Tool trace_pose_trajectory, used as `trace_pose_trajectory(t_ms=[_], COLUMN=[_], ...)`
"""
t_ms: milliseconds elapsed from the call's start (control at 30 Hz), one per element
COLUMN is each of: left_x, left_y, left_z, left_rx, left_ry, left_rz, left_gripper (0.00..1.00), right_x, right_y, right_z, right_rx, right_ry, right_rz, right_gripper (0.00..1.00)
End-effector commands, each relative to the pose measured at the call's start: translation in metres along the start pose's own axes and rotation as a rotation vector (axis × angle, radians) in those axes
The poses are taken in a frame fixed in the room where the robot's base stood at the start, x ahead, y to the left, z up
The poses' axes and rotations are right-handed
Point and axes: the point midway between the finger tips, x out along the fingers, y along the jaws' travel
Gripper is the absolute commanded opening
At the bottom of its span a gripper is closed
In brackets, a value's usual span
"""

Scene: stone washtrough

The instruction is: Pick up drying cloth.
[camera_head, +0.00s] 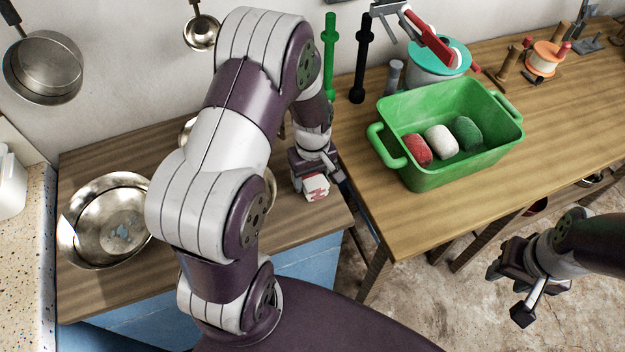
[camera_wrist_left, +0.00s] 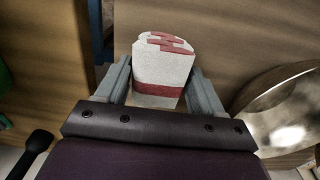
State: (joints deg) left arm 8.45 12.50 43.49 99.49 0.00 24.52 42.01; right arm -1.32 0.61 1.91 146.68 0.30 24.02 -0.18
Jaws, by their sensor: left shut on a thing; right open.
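The drying cloth (camera_head: 316,188) appears as a small white block-like bundle with red markings. My left gripper (camera_head: 312,183) is shut on it, over the right part of the left-hand wooden counter. In the left wrist view the cloth (camera_wrist_left: 162,72) sits between the two grey fingers, its rounded, red-patterned end pointing away. I cannot tell for sure whether it touches the counter. My right gripper (camera_head: 508,294) is open and empty, over the floor in front of the right-hand table.
A green tub (camera_head: 455,180) with red, white and green rolls stands on the wooden table (camera_head: 560,120). A metal bowl (camera_head: 85,220) sits on the left counter (camera_head: 90,160). A gap separates counter and table. A teal-lidded pot (camera_head: 425,75) stands behind the tub.

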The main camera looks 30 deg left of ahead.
Motion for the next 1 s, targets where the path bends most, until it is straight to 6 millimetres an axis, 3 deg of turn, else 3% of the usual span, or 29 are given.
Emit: trace_pose_trajectory(t_ms=[267, 467, 800, 1000], left_x=[-0.007, -0.039, -0.086, -0.106], left_y=[0.0, 0.001, -0.011, -0.016], left_z=[-0.001, -0.001, 0.074, 0.107], left_rx=[0.0, 0.0, 0.006, 0.004], left_ry=[0.002, 0.004, 0.002, 0.001], left_rz=[0.002, 0.003, 0.003, 0.001], left_gripper=[0.39, 0.39, 0.39, 0.39], right_x=[0.0, -0.001, 0.0, -0.001], right_y=[0.0, 0.0, 0.0, 0.0], right_z=[0.0, 0.0, 0.0, 0.0], right_rx=[0.0, 0.0, 0.0, 0.0], right_ry=[0.0, 0.0, 0.0, 0.0], right_rz=[0.0, 0.0, 0.0, 0.0], right_gripper=[0.43, 0.43, 0.43, 0.43])
